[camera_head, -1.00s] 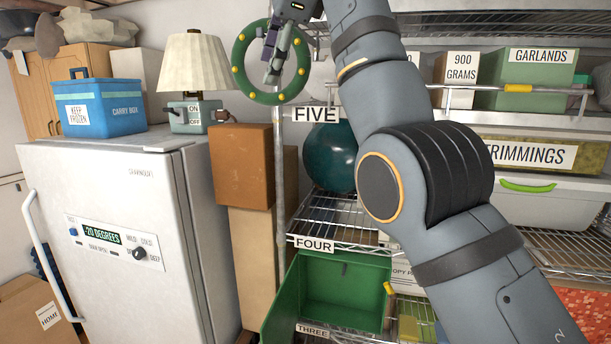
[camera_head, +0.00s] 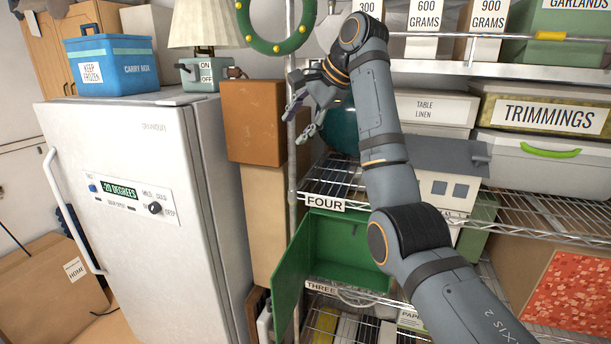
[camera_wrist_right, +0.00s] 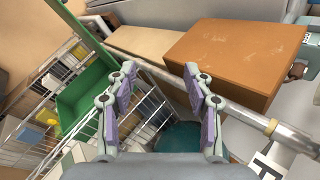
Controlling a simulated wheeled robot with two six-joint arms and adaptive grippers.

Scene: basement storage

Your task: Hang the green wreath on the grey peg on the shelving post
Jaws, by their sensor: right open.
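The green wreath (camera_head: 263,46), a ring with yellow beads, shows at the top edge of the head view, in front of the shelving post (camera_head: 291,160). Its top is cut off by the frame. The grey peg is out of view, so I cannot tell how the wreath is held up. My right gripper (camera_head: 302,117) is open and empty, below the wreath and apart from it, near the post. In the right wrist view, the open gripper (camera_wrist_right: 160,75) has the post (camera_wrist_right: 240,112) beyond its fingers, and no wreath shows. My left gripper is not in view.
A brown box (camera_head: 252,122) stands left of the post, beside the white freezer (camera_head: 140,220). A lamp (camera_head: 200,75) and a blue carry box (camera_head: 110,65) sit on top. A teal ball (camera_head: 341,128) and an open green box (camera_head: 345,250) are right of the post.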

